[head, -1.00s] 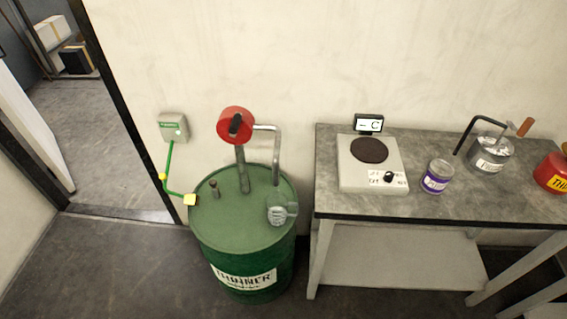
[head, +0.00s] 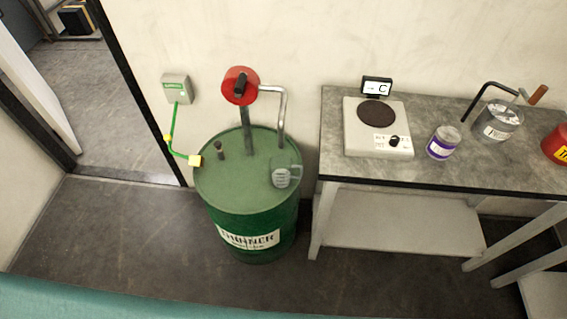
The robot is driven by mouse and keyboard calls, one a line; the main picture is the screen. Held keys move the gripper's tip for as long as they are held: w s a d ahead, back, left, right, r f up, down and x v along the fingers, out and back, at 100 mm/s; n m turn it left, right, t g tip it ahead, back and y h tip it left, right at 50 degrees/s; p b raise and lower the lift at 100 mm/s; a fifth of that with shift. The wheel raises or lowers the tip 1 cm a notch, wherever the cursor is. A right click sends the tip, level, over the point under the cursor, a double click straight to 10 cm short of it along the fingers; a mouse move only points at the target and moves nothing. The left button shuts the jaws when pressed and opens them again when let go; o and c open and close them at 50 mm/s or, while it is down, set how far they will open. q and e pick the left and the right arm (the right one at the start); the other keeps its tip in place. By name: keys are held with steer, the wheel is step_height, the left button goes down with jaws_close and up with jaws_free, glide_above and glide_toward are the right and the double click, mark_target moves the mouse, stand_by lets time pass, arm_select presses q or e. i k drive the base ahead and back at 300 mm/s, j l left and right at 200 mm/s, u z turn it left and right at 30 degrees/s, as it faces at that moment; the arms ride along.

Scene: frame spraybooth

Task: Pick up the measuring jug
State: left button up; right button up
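The measuring jug (head: 282,177) is a small clear jug with pale markings and a handle on its right side. It stands on the right part of the lid of a green drum (head: 228,180) labelled as thinner, below the spout of the drum's pump. Neither of my grippers is in view. Nothing holds the jug.
A red-topped hand pump (head: 240,86) with a bent metal spout rises from the drum. A green cable with a yellow clamp (head: 195,161) runs to a wall box (head: 176,88). The workbench (head: 330,178) at right bears a hotplate-like device (head: 378,150) and cans. A teal surface (head: 100,300) crosses the lower left.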

mark_target(281, 165)
steer(key=j+u, duration=0.35)
steer(key=j, duration=2.6)
